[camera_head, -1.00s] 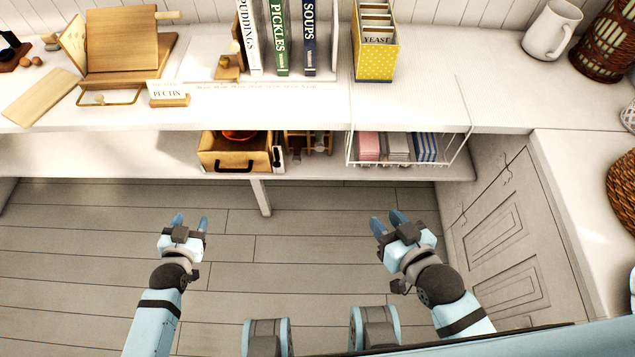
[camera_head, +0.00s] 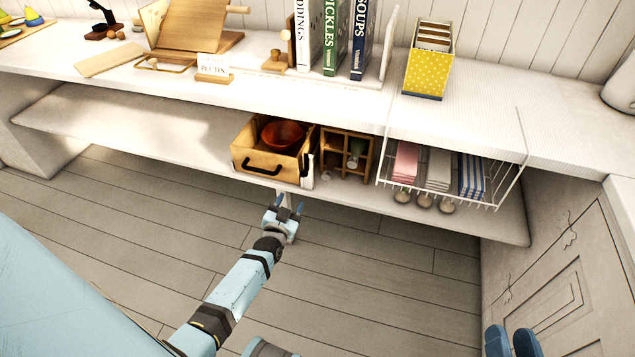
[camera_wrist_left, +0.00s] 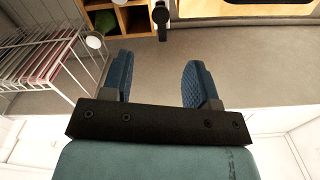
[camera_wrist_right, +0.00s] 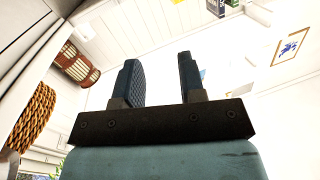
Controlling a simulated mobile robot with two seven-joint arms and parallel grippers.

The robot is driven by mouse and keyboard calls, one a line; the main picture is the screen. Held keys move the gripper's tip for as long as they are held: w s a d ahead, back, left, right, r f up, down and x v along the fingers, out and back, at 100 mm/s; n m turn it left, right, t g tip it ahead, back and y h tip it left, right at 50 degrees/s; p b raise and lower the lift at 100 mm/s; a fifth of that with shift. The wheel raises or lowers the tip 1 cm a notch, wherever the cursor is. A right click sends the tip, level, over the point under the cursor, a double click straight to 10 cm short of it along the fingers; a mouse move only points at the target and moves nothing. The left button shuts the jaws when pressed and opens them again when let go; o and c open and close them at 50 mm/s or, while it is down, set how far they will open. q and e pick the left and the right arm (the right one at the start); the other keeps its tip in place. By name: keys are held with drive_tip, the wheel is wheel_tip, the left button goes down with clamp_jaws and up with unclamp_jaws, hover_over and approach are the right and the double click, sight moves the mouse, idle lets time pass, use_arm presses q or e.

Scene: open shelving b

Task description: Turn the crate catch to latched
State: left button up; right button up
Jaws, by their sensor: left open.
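The wooden crate (camera_head: 252,167) sits on the lower shelf, with a dark front handle and a red bowl (camera_head: 283,135) inside. A small dark catch-like piece is at its front right corner; its setting is too small to tell in the head view. In the left wrist view a dark knobbed lever (camera_wrist_left: 161,17) shows at the top, beside the crate front (camera_wrist_left: 240,20). My left gripper (camera_head: 288,205) is open and empty, just in front of and below the crate's right corner, apart from it. My right gripper (camera_head: 512,342) is open and empty at the bottom right, far from the crate.
A wooden divided box (camera_head: 347,155) stands right of the crate. A white wire basket (camera_head: 450,190) with folded cloths hangs further right, with round knobs below it. The counter (camera_head: 330,98) overhangs the shelf. The floor in front is clear.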

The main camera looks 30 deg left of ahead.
sight(303, 175)
use_arm(q)
drive_tip(key=b+x, duration=0.3)
drive_tip(key=x, duration=0.5)
drive_tip(key=shift+w+a+f, duration=0.1)
drive_tip(key=shift+w, duration=0.1)
drive_tip(key=b+x, duration=0.1)
drive_tip(key=x, duration=0.2)
drive_tip(key=shift+w, duration=0.3)
drive_tip(key=shift+w+a, duration=0.15)
drive_tip(key=shift+w, duration=0.35)
use_arm(e)
drive_tip(key=shift+a+r+t+y, duration=0.5)
drive_tip(key=shift+a+r+y, duration=0.3)
drive_tip(key=shift+a+y, duration=0.15)
use_arm(q)
drive_tip(key=c, duration=0.9)
